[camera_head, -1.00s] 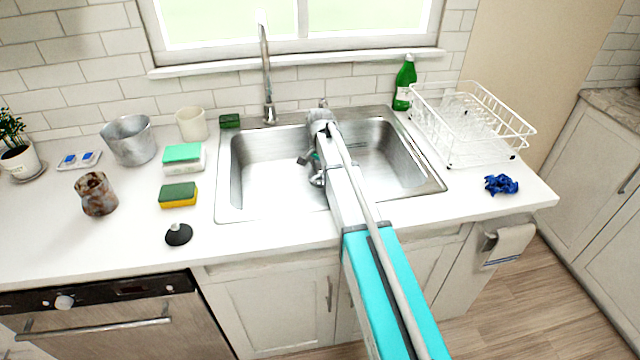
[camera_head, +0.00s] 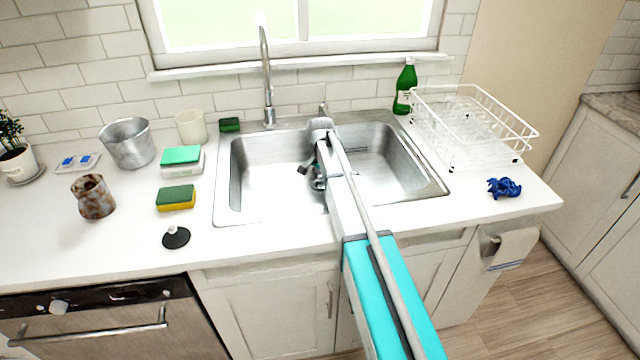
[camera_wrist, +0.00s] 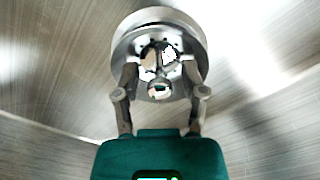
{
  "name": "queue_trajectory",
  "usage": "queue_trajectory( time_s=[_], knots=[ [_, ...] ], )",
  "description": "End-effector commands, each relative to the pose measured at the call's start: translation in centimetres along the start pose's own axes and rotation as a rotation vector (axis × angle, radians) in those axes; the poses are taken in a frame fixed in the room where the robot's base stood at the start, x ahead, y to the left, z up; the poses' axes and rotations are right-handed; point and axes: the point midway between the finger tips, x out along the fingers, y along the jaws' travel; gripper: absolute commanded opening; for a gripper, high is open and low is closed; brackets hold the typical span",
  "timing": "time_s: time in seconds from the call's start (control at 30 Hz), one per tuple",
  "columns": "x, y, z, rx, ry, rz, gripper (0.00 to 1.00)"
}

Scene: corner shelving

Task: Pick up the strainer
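The strainer (camera_wrist: 160,42) is a round metal piece with holes and a small central knob. In the wrist view it lies at the top middle against the brushed metal of the sink (camera_head: 262,180). My gripper (camera_wrist: 160,72) is open, with its two fingers apart on either side of the knob and overlapping the strainer's face in the picture. I see no finger closed on the knob; whether the fingertips touch the strainer is unclear. In the head view my gripper (camera_head: 318,180) is low in the sink, and my arm hides the strainer there.
Sink walls surround my gripper. The faucet (camera_head: 267,85) stands behind it. A dish rack (camera_head: 475,125) and a green bottle (camera_head: 405,88) are at the right. Sponges (camera_head: 176,198), a metal pot (camera_head: 127,145) and a black stopper (camera_head: 176,238) are on the left counter.

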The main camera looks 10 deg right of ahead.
Motion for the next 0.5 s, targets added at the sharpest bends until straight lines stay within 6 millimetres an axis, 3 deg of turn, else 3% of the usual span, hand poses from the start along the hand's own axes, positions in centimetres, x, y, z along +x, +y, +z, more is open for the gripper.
queue_trajectory(
  time_s=[0.03, 0.27, 0.5],
  knots=[
    [0.00, 0.01, -0.01, 0.000, 0.000, 0.000, 0.41],
    [0.00, 0.02, -0.02, 0.000, 0.000, 0.000, 0.00],
    [0.00, 0.03, -0.03, 0.000, 0.000, 0.000, 0.00]
  ],
)
